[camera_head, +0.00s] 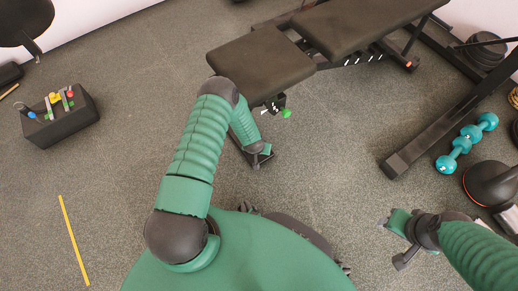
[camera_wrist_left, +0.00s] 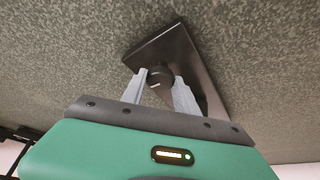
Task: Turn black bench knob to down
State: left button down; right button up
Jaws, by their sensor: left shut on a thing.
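The black bench knob (camera_wrist_left: 159,76) is a small round knob with a pale mark, on a dark metal plate (camera_wrist_left: 188,55) in the left wrist view. My left gripper (camera_wrist_left: 160,79) is shut on it, with one grey finger on each side. In the head view my left gripper (camera_head: 257,153) is low beside the foot of the black bench (camera_head: 262,64), and the knob cannot be made out there. My right gripper (camera_head: 393,241) is open and empty above the floor at the lower right.
A bright green knob (camera_head: 286,113) hangs under the bench seat. Teal dumbbells (camera_head: 463,146) and a kettlebell (camera_head: 492,184) lie to the right. A black box (camera_head: 62,117) with coloured items stands at left. Speckled floor is clear between.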

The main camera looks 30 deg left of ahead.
pick_arm(q)
jog(key=shift+d+r+n+y+p, duration=0.15)
jog(key=shift+n+y+p, duration=0.35)
jog(key=shift+n, duration=0.5)
jog(key=shift+w+n+g, duration=0.15)
jog(key=shift+n+g, duration=0.15)
jog(key=shift+n, duration=0.6)
jog(key=shift+n+y, duration=0.3)
jog(key=shift+n, duration=0.1)
jog(key=n, duration=0.1)
jog(key=n+g+b, duration=0.1)
jog(key=shift+w+d+f+n+y, duration=0.1)
jog(key=shift+f+n+y, duration=0.2)
jog(key=shift+n, duration=0.1)
jog(key=n+g+b, duration=0.1)
jog(key=n, duration=0.1)
jog(key=shift+n+b, duration=0.4)
jog(key=n, duration=0.1)
jog(key=n+g, duration=0.1)
jog(key=n, duration=0.1)
jog(key=shift+w+r+n+g+y+b, duration=0.1)
jog(key=shift+n+g+y+b, duration=0.2)
jog(key=shift+b, duration=0.1)
jog(key=shift+w+n+g+b, duration=0.1)
jog(key=shift+n+g+b, duration=0.45)
jog(key=shift+n, duration=1.15)
jog(key=shift+r, duration=0.1)
